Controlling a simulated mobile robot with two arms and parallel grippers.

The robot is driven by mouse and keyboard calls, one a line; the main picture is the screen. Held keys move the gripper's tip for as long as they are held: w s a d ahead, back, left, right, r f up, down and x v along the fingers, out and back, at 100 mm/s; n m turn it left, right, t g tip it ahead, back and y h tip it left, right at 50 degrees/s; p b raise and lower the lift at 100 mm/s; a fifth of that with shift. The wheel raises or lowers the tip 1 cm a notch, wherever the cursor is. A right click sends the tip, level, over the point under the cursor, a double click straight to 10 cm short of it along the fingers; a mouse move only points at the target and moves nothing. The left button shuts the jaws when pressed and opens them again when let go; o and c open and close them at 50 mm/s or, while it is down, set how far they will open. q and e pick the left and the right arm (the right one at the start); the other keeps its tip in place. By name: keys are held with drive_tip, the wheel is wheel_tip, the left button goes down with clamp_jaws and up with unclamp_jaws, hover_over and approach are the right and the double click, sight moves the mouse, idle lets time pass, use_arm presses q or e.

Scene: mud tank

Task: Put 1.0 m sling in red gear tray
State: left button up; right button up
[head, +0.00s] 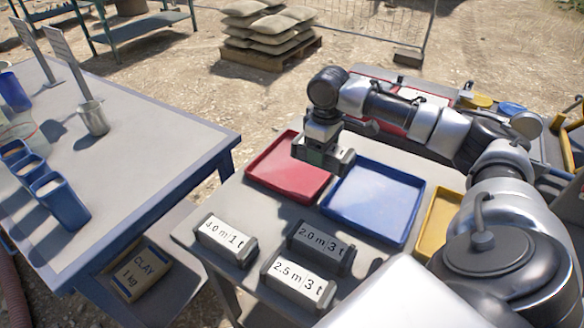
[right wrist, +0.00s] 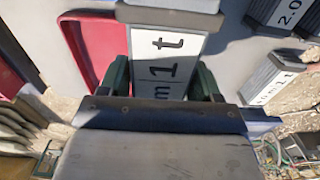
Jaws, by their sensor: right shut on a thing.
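My right gripper (head: 322,158) is over the right side of the red gear tray (head: 268,183), near the border with the blue tray (head: 342,211). It is shut on a sling pack, a dark block with a white label. In the right wrist view this held sling pack (right wrist: 165,62) sits between the green fingers (right wrist: 163,85) and its label reads "m 1 t"; the length figure is hidden. The red tray's bare floor shows in the head view. I cannot tell whether the pack touches the tray. My left gripper is not in view.
Sling packs marked 4.0 m 1 t (head: 226,240), 2.0 m 3 t (head: 320,247) and 2.5 m 3 t (head: 298,282) stand on the table's front part. A yellow tray (head: 436,225) is right of the blue one. A blue-edged table (head: 150,135) stands left across a gap.

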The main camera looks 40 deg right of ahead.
hover_over(288, 177)
wheel_tip(288, 177, down, 6)
drive_tip(key=shift+r, duration=0.25)
drive_tip(key=shift+w+f, duration=0.1)
drive_tip(key=shift+f, duration=1.95)
drive_tip(key=o, duration=1.1)
drive_tip(key=shift+f, duration=0.15)
drive_tip(key=shift+o, duration=0.2)
wheel_tip(288, 177, up, 12)
drive_tip(key=shift+r, duration=0.2)
